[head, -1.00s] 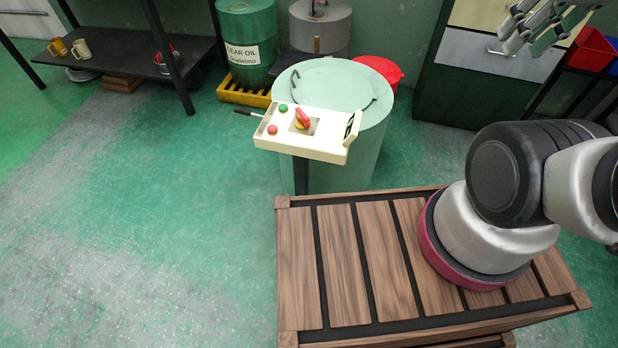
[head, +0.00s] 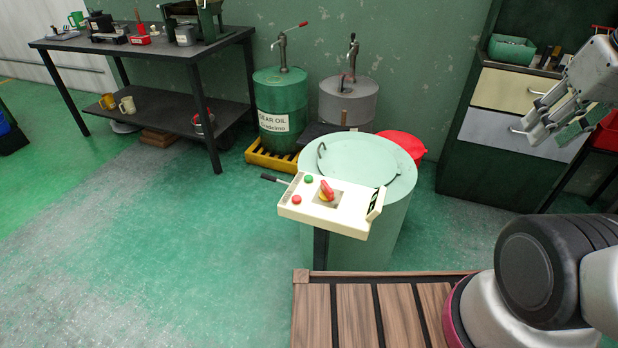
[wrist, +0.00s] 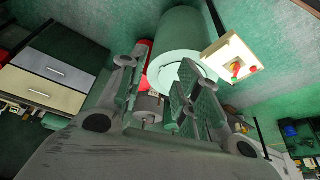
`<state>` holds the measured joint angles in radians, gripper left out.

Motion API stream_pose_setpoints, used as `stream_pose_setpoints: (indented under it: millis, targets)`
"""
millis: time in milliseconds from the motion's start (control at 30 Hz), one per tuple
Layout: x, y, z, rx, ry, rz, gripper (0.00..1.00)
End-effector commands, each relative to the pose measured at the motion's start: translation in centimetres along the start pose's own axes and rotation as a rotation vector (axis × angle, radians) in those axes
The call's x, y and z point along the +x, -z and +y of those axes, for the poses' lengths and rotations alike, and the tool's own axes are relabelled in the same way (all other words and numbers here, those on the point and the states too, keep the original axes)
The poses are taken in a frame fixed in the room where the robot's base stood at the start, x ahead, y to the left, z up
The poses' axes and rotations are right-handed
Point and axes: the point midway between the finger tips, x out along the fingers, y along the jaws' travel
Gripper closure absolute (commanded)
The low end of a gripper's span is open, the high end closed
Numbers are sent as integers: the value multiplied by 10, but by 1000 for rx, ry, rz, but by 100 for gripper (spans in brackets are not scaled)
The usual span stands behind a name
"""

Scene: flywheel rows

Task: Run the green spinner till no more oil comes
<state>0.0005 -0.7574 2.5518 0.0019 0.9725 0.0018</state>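The spinner (head: 398,215) is a pale green drum with a round lid (head: 358,161) and a bent handle on top, lid down. A cream control box (head: 345,222) stands on a post at its front. The box carries a green button (head: 308,179), a red button (head: 296,199) and a red-and-yellow rotary switch (head: 327,190). A dark lever sticks out at its left. My gripper (head: 550,118) is raised at the upper right, away from the box. In the wrist view my gripper (wrist: 160,72) shows fingers apart with nothing between them. Any oil outlet is hidden.
A green gear oil drum (head: 281,105) and a grey drum (head: 347,102) with pumps stand behind. A red tub (head: 404,145) sits behind the spinner. A dark workbench (head: 140,42) is at upper left and a drawer cabinet (head: 500,95) at right.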

Motion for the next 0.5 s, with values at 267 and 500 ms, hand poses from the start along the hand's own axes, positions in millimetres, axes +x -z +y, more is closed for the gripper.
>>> stream_pose_setpoints:
  millis: [267, 500]
  targets:
    - [0, 0, 0, 0, 0, 0, 78]
    - [0, 0, 0, 0, 0, 0, 100]
